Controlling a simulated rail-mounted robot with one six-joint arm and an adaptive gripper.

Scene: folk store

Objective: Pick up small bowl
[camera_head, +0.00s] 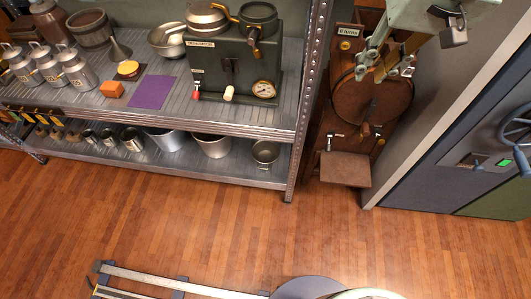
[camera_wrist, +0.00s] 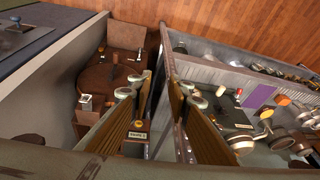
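A small metal bowl (camera_head: 265,152) stands at the right end of the lower shelf (camera_head: 240,172). Another metal bowl (camera_head: 163,42) stands on the upper shelf, left of the green separator, with something lying in or over it. I cannot tell which one the task means. My gripper (camera_head: 387,66) hangs at the upper right, in front of the wooden wheel device and well to the right of both bowls. In the wrist view my gripper (camera_wrist: 163,92) has its two fingers apart, with nothing between them.
The green separator (camera_head: 237,68) stands at the right of the upper shelf; a purple sheet (camera_head: 153,92) and an orange block (camera_head: 112,90) lie left of it. A metal shelf post (camera_head: 307,100) stands between my gripper and the shelves.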

